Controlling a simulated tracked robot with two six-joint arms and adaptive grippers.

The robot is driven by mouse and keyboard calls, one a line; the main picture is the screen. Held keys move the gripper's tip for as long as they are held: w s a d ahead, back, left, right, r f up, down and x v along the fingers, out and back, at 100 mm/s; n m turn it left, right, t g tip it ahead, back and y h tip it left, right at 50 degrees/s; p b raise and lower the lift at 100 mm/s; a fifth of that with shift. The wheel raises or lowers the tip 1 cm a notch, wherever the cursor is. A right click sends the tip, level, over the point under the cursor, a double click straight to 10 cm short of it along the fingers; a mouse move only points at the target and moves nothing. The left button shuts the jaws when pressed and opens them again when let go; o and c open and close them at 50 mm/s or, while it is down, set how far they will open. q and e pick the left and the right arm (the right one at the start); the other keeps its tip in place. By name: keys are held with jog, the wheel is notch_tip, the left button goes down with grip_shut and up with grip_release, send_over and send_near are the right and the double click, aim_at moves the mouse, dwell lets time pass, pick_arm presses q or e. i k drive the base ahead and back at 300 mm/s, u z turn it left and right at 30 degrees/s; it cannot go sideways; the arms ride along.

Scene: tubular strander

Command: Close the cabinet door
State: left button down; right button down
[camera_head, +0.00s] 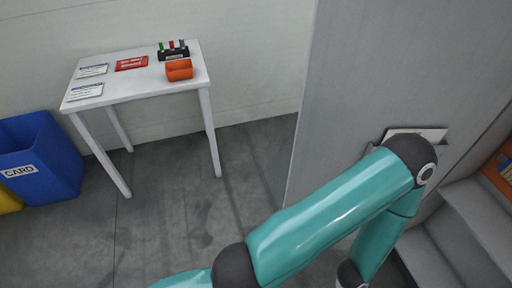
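The cabinet door (400,60) is a tall, flat grey panel filling the upper right of the head view. Its left edge runs from the top down to the floor. It stands open, with grey shelf-like surfaces (470,215) showing at the right beyond it. A pocket with papers (415,133) is on its face, partly behind my arm. One of my teal arms crosses in front of the door's lower part and bends down at the bottom. It hides the door's lower part, and contact cannot be told. Neither gripper is in view.
A white table (140,88) at the left holds an orange bin (179,70), a red card (131,63), labels and a dark holder (173,52). A blue bin (45,155) stands left of it. The grey floor (170,200) between table and door is clear. Something orange (498,170) shows at the right edge.

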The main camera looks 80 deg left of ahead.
aim_at(373, 68)
jog(key=u, duration=0.85)
jog(key=k, duration=0.6)
jog(key=u, duration=0.4)
jog(key=i, duration=0.4)
jog(key=z, duration=0.15)
